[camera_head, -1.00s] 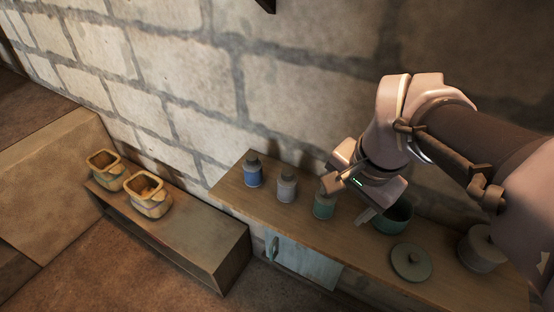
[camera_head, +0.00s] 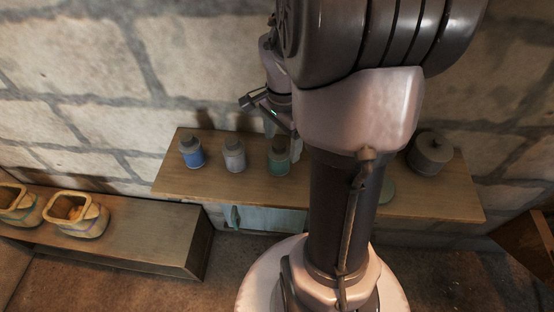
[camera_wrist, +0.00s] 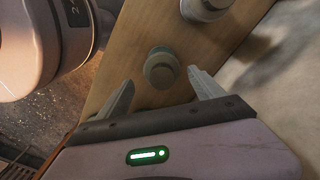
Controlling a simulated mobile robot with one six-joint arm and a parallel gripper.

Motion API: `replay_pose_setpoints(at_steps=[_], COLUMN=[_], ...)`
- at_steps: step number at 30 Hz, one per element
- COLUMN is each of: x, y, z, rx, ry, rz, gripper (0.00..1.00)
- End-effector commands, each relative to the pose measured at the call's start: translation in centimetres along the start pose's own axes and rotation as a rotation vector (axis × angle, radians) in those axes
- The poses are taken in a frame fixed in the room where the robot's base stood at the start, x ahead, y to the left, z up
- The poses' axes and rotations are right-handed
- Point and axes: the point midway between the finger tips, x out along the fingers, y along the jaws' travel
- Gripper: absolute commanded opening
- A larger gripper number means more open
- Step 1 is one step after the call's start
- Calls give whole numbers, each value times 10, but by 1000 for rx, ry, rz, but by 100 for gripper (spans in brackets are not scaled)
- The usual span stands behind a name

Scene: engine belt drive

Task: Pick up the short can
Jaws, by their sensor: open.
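Three small capped cans stand in a row on the wooden counter: a blue can (camera_head: 192,153), a grey can (camera_head: 235,156) and a green can (camera_head: 278,159). They look close in height, so I cannot tell which is the short one. My gripper (camera_head: 282,138) is at the green can, partly hidden by my arm. In the wrist view my gripper (camera_wrist: 161,80) is open and points down, with the green can (camera_wrist: 161,70) seen from above between and just beyond the fingertips. Another can (camera_wrist: 205,8) shows at the top edge. No finger clearly touches a can.
The wooden counter (camera_head: 175,181) runs along a stone wall. A dark lidded pot (camera_head: 430,154) stands at its right. A loose round lid (camera_head: 387,191) is partly behind my arm. Two yellowish pots, one here (camera_head: 76,215), stand on a lower bench at left.

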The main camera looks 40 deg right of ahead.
Motion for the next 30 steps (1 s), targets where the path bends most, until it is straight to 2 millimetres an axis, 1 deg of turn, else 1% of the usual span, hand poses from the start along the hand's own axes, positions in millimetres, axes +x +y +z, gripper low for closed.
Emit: replay_pose_setpoints(at_steps=[2, 5, 6, 9, 15, 20, 21, 23, 24, 26, 30], x=[8, 27, 37, 53, 51, 51, 51, 51, 51, 51, 51], y=[-1, -2, -3, -3, -3, -3, -3, -3, -3, -3, -3], z=[1, 4, 5, 5, 5, 5, 5, 5, 5, 5, 5], rx=[-1, -2, -2, -1, -1, -1, -1, -1, -1, -1, -1], ry=[0, -1, -1, -1, 0, 0, 0, 0, 0, 0, 0], rz=[0, 1, 1, 1, -1, -1, -1, -1, -1, -1, -1], gripper=[77, 77, 77, 77, 77, 46, 38, 26, 18, 7, 7])
